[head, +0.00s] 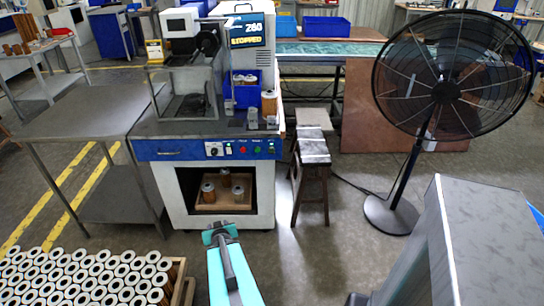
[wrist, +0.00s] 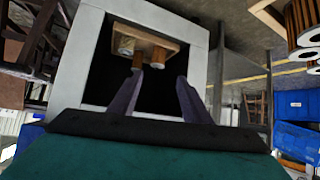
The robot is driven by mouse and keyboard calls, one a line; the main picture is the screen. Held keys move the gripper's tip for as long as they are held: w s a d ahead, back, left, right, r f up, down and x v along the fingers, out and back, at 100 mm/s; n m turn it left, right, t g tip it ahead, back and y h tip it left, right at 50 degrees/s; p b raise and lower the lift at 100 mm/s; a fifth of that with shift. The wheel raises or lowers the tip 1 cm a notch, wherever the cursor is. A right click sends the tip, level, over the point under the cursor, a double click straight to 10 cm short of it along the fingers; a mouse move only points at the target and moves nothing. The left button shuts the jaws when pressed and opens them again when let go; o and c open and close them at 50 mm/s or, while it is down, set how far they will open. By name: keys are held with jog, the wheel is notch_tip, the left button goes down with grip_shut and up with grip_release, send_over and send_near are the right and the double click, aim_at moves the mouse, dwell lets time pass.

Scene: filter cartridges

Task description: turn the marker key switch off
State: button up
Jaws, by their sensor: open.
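The marker's blue control panel (head: 185,150) runs across the front of a white cabinet in the head view. A switch on a white plate (head: 214,149), which looks like the key switch, sits left of several coloured buttons. Its key position is too small to tell. My gripper (head: 219,230) is below and in front of the panel, apart from it. In the wrist view my gripper (wrist: 160,76) is open, with nothing between its fingers. The fingers point toward the cabinet's open lower bay (wrist: 178,85). The switch does not show clearly in the wrist view.
A wooden tray with cartridges (head: 222,205) sits in the bay. A crate of cartridges (head: 90,280) stands at the lower left. A steel table (head: 85,110) is left of the cabinet. A stool (head: 313,160) and a large fan (head: 445,90) stand to the right.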

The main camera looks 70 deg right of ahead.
jog(key=s+d+r+m+h, duration=0.3)
jog(key=s+d+r+h, duration=0.5)
jog(key=s+d+r, duration=1)
jog(key=shift+s+r+m+p, duration=0.15)
jog(key=shift+r+m+p, duration=0.3)
jog(key=shift+r, duration=0.35)
jog(key=shift+d+f+b, duration=0.1)
jog(key=shift+d+b, duration=0.1)
jog(key=shift+b, duration=0.25)
jog(key=b+x, duration=0.2)
jog(key=b, duration=0.2)
jog(key=shift+w+d+b, duration=0.25)
jog(key=shift+d+b, duration=0.05)
jog(key=shift+b, duration=0.1)
jog(key=b+x, duration=0.2)
jog(key=b, duration=0.4)
jog(key=shift+d, duration=0.15)
jog(key=shift+d+b, duration=0.1)
jog(key=shift+b, duration=0.4)
